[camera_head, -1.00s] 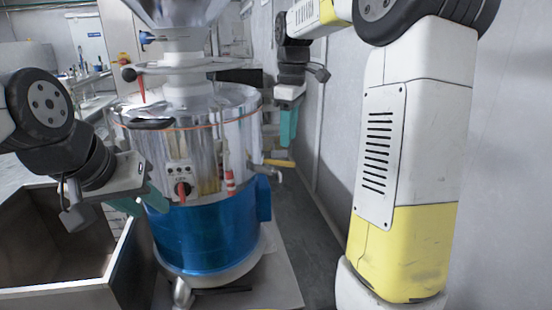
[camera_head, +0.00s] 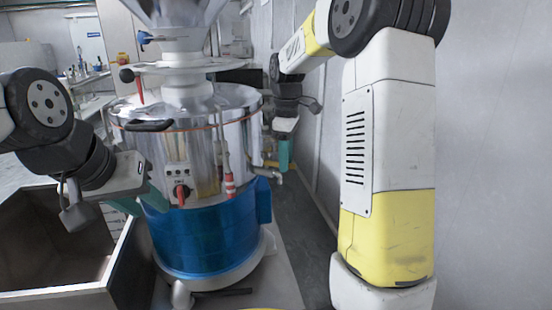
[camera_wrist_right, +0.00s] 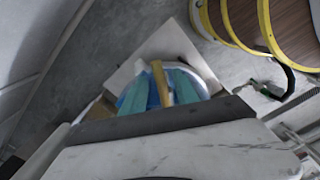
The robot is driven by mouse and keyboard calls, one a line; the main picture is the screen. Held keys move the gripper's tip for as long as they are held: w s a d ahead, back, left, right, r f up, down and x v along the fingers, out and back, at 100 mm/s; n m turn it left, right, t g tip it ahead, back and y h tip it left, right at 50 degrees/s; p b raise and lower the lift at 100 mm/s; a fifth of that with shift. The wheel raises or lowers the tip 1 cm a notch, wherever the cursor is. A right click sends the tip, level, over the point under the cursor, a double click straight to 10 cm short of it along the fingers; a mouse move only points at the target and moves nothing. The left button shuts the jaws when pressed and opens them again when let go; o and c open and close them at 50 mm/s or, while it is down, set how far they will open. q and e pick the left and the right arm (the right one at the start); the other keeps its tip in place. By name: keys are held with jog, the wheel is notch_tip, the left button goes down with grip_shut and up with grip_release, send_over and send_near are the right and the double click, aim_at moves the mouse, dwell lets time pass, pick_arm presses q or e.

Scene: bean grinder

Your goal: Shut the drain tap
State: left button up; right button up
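The drain tap sits low on the right side of the steel and blue bean grinder (camera_head: 205,235), with a yellow handle (camera_head: 270,163) and a short metal spout (camera_head: 275,177). My right gripper (camera_head: 284,155) is at the tap, its teal fingers pointing down and hiding part of the handle. In the right wrist view the yellow handle (camera_wrist_right: 160,84) stands between the two teal fingers of this open gripper (camera_wrist_right: 163,97). I cannot tell whether either finger touches it. My left gripper (camera_head: 146,202) is beside the grinder's left side, its teal fingers apart and empty.
A metal sink or bin (camera_head: 112,280) stands at the lower left. The grey wall (camera_head: 490,170) runs along the right, with a narrow strip of floor (camera_head: 310,235) between it and the grinder. In the wrist view, yellow-rimmed round shapes (camera_wrist_right: 268,25) show at the upper right.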

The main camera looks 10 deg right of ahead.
grip_shut()
dwell(1.4)
